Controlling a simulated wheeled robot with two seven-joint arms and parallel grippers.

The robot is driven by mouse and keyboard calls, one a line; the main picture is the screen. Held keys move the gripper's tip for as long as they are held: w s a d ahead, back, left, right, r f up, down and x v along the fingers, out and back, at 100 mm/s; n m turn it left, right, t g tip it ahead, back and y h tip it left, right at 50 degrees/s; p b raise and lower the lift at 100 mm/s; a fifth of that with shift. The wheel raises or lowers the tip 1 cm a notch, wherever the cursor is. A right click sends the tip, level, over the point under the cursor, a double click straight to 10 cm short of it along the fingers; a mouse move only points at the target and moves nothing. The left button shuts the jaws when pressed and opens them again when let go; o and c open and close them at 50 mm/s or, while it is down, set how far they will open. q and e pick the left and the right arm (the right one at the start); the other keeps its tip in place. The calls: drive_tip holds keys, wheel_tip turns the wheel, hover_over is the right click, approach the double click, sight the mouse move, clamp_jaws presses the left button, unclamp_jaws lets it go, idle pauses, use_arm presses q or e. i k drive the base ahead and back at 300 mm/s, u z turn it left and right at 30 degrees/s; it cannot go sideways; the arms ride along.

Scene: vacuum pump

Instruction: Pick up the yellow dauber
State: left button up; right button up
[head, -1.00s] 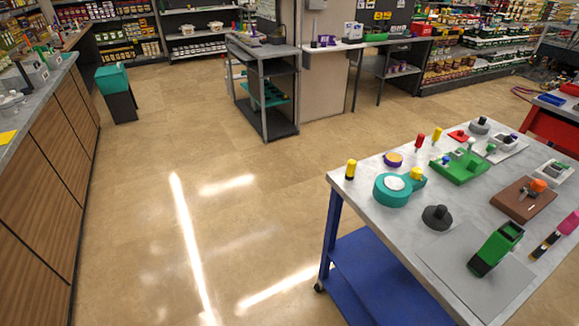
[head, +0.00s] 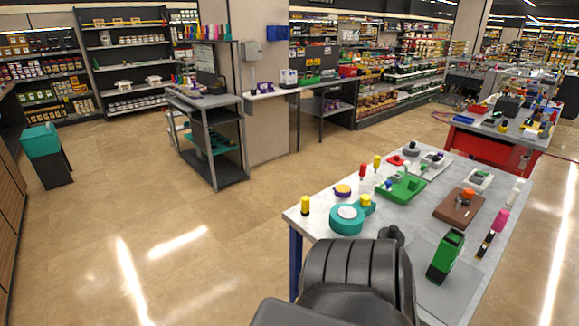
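Two small upright yellow things stand on the grey work table (head: 322,187). One, yellow with a black lower part (head: 305,206), is at the table's near left corner. The other, a slim yellow one (head: 377,162), stands farther back, behind a red one of similar shape (head: 362,172). I cannot tell for sure which is the yellow dauber. Neither gripper is in view. A black part of my own arm rises at the bottom centre and hides part of the table's front.
Near the yellow things are a teal round device (head: 346,220), a purple and orange disc (head: 343,191) and a green fixture (head: 402,187). A green and black block (head: 446,257) stands at the right. Open floor lies left of the table.

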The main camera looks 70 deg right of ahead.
sight(305, 200)
drive_tip(key=i, duration=2.1)
drive_tip(key=z, duration=2.4)
